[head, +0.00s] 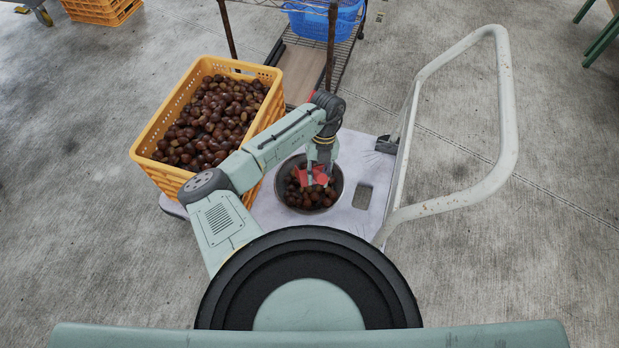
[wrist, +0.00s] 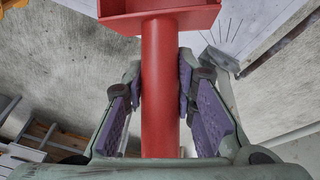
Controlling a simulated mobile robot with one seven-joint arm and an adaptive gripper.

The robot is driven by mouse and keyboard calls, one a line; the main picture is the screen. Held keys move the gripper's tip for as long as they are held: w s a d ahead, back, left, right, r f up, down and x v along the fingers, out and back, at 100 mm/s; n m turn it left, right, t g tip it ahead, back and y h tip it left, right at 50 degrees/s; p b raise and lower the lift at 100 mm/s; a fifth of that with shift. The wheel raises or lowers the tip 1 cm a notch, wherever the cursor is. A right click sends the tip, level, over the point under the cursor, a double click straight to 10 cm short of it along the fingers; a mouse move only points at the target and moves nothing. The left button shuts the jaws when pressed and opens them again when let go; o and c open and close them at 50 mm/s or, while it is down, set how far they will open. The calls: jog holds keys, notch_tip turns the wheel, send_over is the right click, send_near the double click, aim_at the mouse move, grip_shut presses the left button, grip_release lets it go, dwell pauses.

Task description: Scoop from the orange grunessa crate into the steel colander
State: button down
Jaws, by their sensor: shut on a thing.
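The orange crate (head: 162,178) stands on the left of a flat trolley and is filled with brown chestnuts (head: 213,118). The steel colander (head: 339,185) stands on the trolley to the right of the crate and holds several chestnuts (head: 307,199). My gripper (head: 318,180) is over the colander. In the wrist view my gripper (wrist: 160,95) is shut on the red handle (wrist: 158,75) of a scoop, with a purple pad on each side. The red scoop (head: 301,175) is above or in the colander; I cannot tell whether it touches the chestnuts. The scoop's inside is hidden.
The trolley deck (head: 358,160) is pale, and its white push handle (head: 508,110) rises on the right. A wire rack (head: 335,55) with a blue basket (head: 310,22) stands behind. Another orange crate (head: 103,10) is far left.

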jog(key=s+d+f+t+y+b, duration=0.2)
jog(key=s+f+t+b, duration=0.3)
jog(key=s+f+t, duration=0.3)
notch_tip(320, 180, down, 2)
jog(key=shift+d+f+n, duration=0.15)
jog(key=shift+f+n, duration=0.05)
jog(key=shift+n, duration=0.1)
dwell(0.5)
jog(key=shift+s+r, duration=0.1)
jog(key=shift+r, duration=0.05)
notch_tip(320, 180, up, 6)
jog(key=p, duration=0.6)
dwell(0.5)
